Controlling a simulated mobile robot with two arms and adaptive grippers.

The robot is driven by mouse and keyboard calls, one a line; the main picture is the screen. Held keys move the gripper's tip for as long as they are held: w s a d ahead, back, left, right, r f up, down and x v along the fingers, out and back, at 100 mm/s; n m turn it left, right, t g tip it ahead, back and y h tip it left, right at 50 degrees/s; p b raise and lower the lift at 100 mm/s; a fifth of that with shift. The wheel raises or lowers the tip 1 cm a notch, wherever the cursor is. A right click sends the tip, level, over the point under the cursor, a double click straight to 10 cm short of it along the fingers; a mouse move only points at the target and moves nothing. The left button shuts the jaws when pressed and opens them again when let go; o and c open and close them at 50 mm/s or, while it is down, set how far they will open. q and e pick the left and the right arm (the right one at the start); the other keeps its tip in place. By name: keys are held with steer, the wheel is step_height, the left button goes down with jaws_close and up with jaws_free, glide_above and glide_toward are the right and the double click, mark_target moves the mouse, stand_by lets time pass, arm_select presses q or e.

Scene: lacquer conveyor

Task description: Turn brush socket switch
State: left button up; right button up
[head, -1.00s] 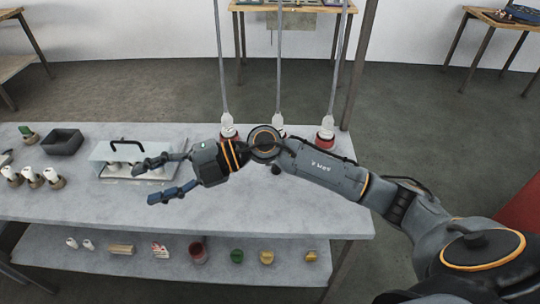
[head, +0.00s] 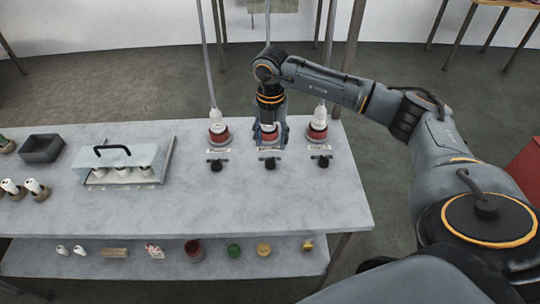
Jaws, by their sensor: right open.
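Three red sockets stand in a row at the back of the grey table (head: 270,205): the left socket (head: 219,138), the middle socket (head: 268,145) and the right socket (head: 317,135). White pieces on cords sit in the left and right ones. In front of each is a black knob: left knob (head: 216,165), middle knob (head: 270,163) and right knob (head: 323,162). My right gripper (head: 269,142) points down, open, at the middle socket, behind the middle knob. It partly hides this socket; I cannot tell whether it touches it. My left gripper is out of view.
A light case with a black handle (head: 122,165) stands left of the sockets, holding white pieces. A dark grey tray (head: 42,148) and two white pieces in brown holders are farther left. The lower shelf (head: 130,263) carries small items. The table's front middle is clear.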

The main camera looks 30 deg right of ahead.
mark_target(270, 159)
step_height(270, 159, down, 8)
steer(key=shift+r+p, duration=0.1)
steer(key=shift+p, duration=0.45)
steer(key=shift+a, duration=0.1)
steer(key=shift+c, duration=0.4)
jaws_close()
